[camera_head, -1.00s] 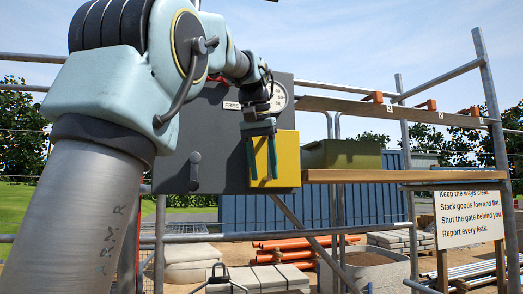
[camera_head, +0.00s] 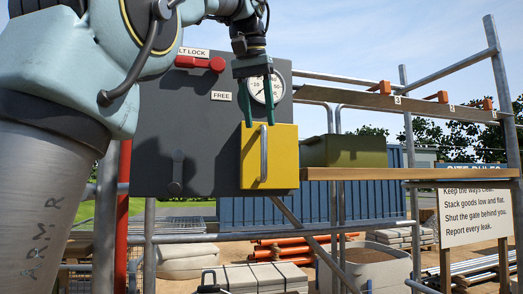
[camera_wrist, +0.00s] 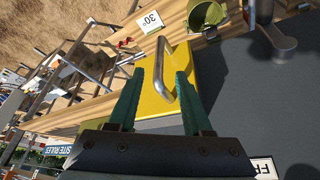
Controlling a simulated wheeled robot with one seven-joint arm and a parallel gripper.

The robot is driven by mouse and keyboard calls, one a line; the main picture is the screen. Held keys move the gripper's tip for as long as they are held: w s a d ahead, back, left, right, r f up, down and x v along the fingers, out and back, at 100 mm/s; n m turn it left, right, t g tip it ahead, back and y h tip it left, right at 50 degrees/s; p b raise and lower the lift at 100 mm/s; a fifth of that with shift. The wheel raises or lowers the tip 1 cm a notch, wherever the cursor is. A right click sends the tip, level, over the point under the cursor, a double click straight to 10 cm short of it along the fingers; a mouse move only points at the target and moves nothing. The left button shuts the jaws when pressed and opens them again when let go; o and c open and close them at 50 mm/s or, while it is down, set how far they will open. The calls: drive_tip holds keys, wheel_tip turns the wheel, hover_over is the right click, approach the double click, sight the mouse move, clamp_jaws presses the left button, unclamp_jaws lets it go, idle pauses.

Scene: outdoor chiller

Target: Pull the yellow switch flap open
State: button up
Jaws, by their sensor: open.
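The yellow switch flap (camera_head: 280,158) sits at the lower right of a dark grey panel (camera_head: 150,130) and looks shut. A grey upright bar handle (camera_head: 263,153) stands on its left part. In the wrist view the flap (camera_wrist: 187,72) shows beyond the fingers, with its handle (camera_wrist: 161,68) between and ahead of the fingertips. My gripper (camera_head: 262,124) is open, its two green fingers pointing down. In the head view its fingertips are at the flap's top edge, either side of the handle's upper end. My gripper (camera_wrist: 160,88) holds nothing. I cannot tell whether it touches the handle.
A pressure gauge (camera_head: 274,89) lies just behind my fingers. A red lock handle (camera_head: 200,63) and a grey lever (camera_head: 177,172) are on the panel. A wooden shelf (camera_head: 400,174) with an olive box (camera_head: 350,151) adjoins the flap's right. Scaffold poles stand around.

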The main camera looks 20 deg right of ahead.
sight(263, 142)
drive_tip(key=x, duration=0.8)
drive_tip(key=shift+d, duration=0.1)
clamp_jaws()
idle(1.2)
